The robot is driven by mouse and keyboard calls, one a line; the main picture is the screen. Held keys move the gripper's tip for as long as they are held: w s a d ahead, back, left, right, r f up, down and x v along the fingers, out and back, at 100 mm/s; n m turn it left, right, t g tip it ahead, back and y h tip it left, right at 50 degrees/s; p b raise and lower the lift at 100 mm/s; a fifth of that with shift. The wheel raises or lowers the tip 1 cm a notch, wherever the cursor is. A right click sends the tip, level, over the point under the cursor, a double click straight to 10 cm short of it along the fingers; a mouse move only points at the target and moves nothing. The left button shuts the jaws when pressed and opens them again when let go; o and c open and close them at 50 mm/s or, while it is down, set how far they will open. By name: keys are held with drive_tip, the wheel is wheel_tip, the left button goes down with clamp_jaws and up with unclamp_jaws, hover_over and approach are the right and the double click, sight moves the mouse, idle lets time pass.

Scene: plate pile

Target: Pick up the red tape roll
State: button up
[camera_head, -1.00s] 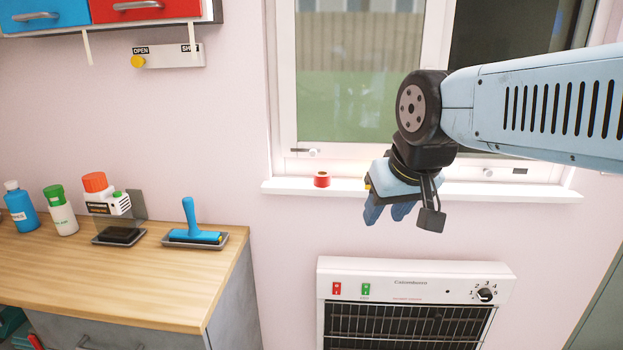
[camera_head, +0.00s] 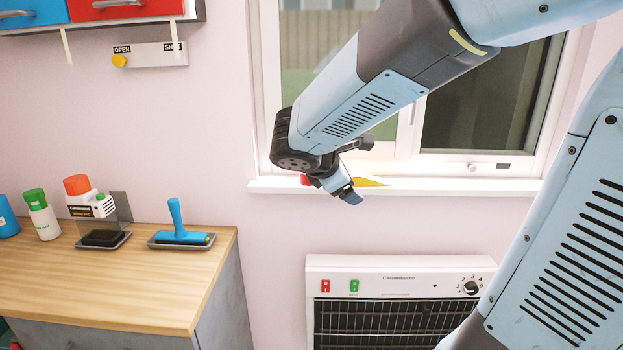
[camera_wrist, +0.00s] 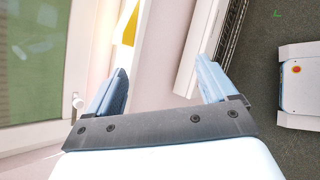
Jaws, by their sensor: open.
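The red tape roll (camera_head: 305,180) sits on the white window sill (camera_head: 450,187) in the head view. Most of it is hidden behind my wrist and gripper, and only a bit of red shows. My gripper (camera_head: 351,195) is at the front of the sill, just right of the roll in the picture, pointing down and to the right. In the wrist view my gripper (camera_wrist: 163,75) has its two blue fingers wide apart with nothing between them. The roll does not show in the wrist view.
A flat yellow piece (camera_head: 370,181) lies on the sill right of my gripper; it also shows in the wrist view (camera_wrist: 131,27). A heater (camera_head: 400,275) is below the sill. The wooden counter (camera_head: 110,290) at left holds bottles and a blue-handled roller (camera_head: 178,225).

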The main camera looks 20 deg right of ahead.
sight(302, 176)
drive_tip(key=w+a+f+n+t, duration=0.3)
drive_tip(key=w+a+n+t, duration=0.2)
drive_tip(key=w+a+n, duration=0.5)
drive_tip(key=shift+n+y, duration=0.3)
drive_tip(key=shift+n, duration=0.6)
drive_tip(key=x, duration=0.5)
drive_tip(key=r+x, duration=0.1)
drive_tip(key=x, duration=0.2)
drive_tip(key=shift+w+d, duration=0.2)
drive_tip(key=shift+d, duration=0.1)
drive_tip(key=shift+r+x, duration=0.2)
drive_tip(key=shift+x, duration=1.45)
drive_tip(key=shift+r+x, duration=0.15)
drive_tip(key=shift+x, duration=1.55)
drive_tip(key=shift+w, duration=0.1)
drive_tip(key=shift+c, duration=0.2)
drive_tip(key=c, duration=1)
drive_tip(key=shift+r, duration=0.1)
